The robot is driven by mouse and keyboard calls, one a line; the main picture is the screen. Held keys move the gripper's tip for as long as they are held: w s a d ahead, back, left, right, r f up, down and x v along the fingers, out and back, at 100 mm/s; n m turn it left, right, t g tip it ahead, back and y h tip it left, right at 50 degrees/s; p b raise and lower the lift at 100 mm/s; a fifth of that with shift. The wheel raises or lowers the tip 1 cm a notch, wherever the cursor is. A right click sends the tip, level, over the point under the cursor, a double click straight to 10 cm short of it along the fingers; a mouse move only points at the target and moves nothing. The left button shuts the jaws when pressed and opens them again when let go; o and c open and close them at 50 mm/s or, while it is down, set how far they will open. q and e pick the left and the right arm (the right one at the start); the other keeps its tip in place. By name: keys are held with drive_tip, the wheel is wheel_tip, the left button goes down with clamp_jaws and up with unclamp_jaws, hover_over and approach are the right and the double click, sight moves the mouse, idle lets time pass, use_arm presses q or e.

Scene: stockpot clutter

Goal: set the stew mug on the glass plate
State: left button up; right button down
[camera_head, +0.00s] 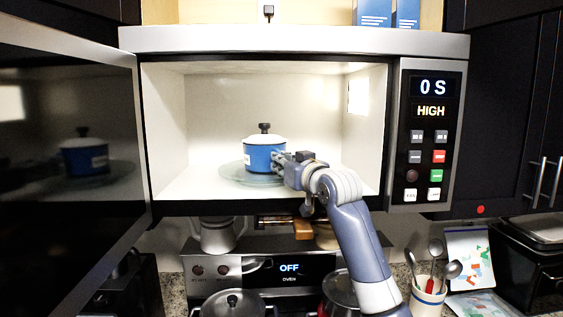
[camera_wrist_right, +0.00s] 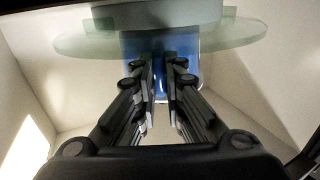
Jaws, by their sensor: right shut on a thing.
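The stew mug (camera_head: 262,155) is a blue pot-like mug with a white lid and dark knob. It stands upright over the glass plate (camera_head: 235,174) inside the open microwave; I cannot tell whether its base touches the plate. My right gripper (camera_head: 284,161) reaches in from the right and is shut on the mug's right side. In the right wrist view the gripper (camera_wrist_right: 160,68) has both fingers close together against the blue mug (camera_wrist_right: 186,82), with the glass plate (camera_wrist_right: 90,42) around it. My left gripper is not in view.
The microwave door (camera_head: 70,150) hangs open at the left and reflects the mug. The control panel (camera_head: 431,140) is at the right. Below are the oven (camera_head: 288,281), pots (camera_head: 233,303) and a utensil cup (camera_head: 428,296). The cavity has free room left of the mug.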

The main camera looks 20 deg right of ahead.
drive_tip(key=c, duration=2)
unclamp_jaws()
drive_tip(key=shift+c, duration=0.2)
drive_tip(key=o, duration=0.4)
drive_tip(key=shift+c, duration=0.2)
drive_tip(key=shift+s, duration=0.1)
drive_tip(key=shift+r, duration=0.1)
drive_tip(key=shift+s+f+b, duration=0.2)
drive_tip(key=shift+s+b, duration=0.25)
drive_tip(key=shift+b, duration=0.05)
drive_tip(key=s+d+b, duration=0.1)
drive_tip(key=s+b, duration=0.5)
drive_tip(key=s, duration=0.5)
drive_tip(key=shift+d+r, duration=0.15)
